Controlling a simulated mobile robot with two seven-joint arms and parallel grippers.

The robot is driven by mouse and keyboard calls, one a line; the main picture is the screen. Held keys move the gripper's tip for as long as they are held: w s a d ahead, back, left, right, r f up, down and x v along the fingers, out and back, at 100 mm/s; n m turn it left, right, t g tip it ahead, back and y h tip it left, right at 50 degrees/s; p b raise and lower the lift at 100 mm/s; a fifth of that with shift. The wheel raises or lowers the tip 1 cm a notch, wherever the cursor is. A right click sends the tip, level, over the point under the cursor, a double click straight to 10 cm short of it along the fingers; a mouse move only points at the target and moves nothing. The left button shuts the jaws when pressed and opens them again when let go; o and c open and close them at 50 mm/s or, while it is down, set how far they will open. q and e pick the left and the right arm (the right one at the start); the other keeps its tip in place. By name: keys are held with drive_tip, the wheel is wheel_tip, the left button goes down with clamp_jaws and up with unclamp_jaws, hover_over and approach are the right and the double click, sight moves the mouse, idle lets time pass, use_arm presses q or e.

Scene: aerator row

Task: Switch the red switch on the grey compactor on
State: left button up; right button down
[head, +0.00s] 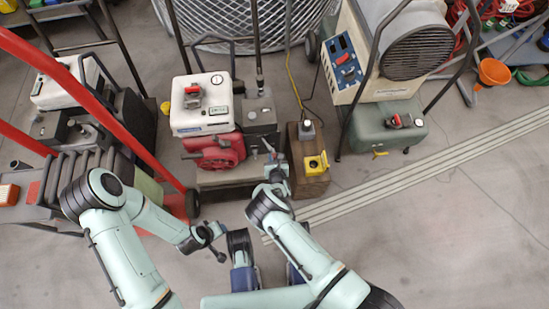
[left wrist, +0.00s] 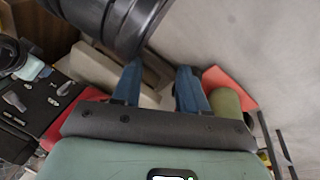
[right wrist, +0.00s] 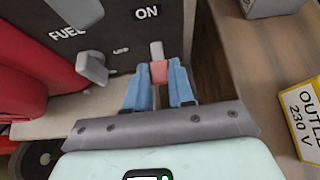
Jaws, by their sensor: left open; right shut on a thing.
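The grey compactor (head: 260,108) stands at the middle of the head view, with a white tank and a red engine. In the right wrist view its dark grey panel (right wrist: 118,40) carries the words FUEL and ON. The red switch (right wrist: 159,72), on a light grey stem below the word ON, sits between the blue fingertips of my right gripper (right wrist: 160,80). That gripper is shut on it. Fingers hide part of the switch, and I cannot tell its setting. My left gripper (left wrist: 160,78) is open, its fingers apart with nothing between them, away from the compactor.
A grey lever (right wrist: 92,68) sits near the word FUEL. A wooden block (head: 309,172) with a yellow outlet box (head: 316,163) stands close to the right of the compactor. A red-framed cart (head: 150,163) is on the left. Open floor (head: 440,220) lies at the right.

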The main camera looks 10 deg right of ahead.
drive_tip(key=shift+w+d+r+g+p, duration=0.15)
drive_tip(key=shift+r+g+p, duration=0.35)
drive_tip(key=shift+r, duration=0.25)
drive_tip(key=shift+r+g+p, duration=0.15)
drive_tip(key=shift+g+p, duration=0.55)
drive_tip(key=shift+g, duration=0.5)
use_arm(q)
drive_tip(key=shift+g, duration=0.3)
drive_tip(key=r, duration=0.1)
drive_tip(key=s+d+r, duration=0.1)
drive_tip(key=d+r, duration=0.1)
drive_tip(key=r, duration=0.1)
drive_tip(key=shift+s+r, duration=0.1)
drive_tip(key=shift+s, duration=0.15)
